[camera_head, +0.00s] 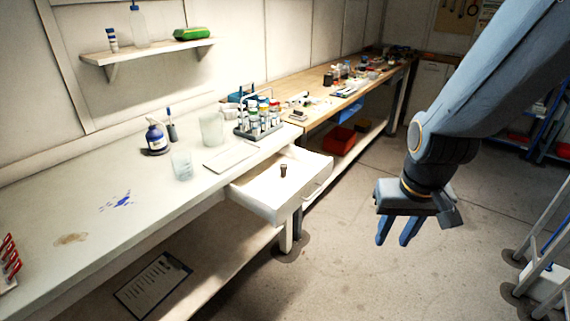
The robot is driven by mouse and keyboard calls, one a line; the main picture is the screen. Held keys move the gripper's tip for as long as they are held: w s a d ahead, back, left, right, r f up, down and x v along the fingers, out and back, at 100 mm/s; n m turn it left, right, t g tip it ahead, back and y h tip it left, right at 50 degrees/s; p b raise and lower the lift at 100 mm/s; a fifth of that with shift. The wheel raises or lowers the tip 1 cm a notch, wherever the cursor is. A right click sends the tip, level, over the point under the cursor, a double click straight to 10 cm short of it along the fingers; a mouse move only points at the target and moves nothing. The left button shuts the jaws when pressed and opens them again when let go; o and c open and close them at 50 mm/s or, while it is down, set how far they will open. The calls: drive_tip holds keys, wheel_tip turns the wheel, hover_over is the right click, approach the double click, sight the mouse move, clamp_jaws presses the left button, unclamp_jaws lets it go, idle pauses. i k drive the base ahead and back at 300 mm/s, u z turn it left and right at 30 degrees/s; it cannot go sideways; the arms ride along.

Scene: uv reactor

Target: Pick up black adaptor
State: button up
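A small dark piece (283,170), which looks like the black adaptor, stands in the open white drawer (264,201) below the white bench. It appears brownish-black and roughly upright. My gripper (398,240) hangs over the floor to the right of the drawer, well apart from it, with its fingers pointing down. A gap shows between the two blue fingers, and nothing is seen between them.
The white bench (60,205) carries a tube rack (258,127), glass beakers (211,127) and a purple-labelled bottle (156,138). A wooden bench (310,80) with many small items continues behind. Floor (345,275) around my gripper is clear; a ladder-like frame stands at right.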

sight(283, 166)
drive_tip(key=u, duration=0.4)
drive_tip(key=i, duration=1.6)
drive_tip(key=u, duration=0.3)
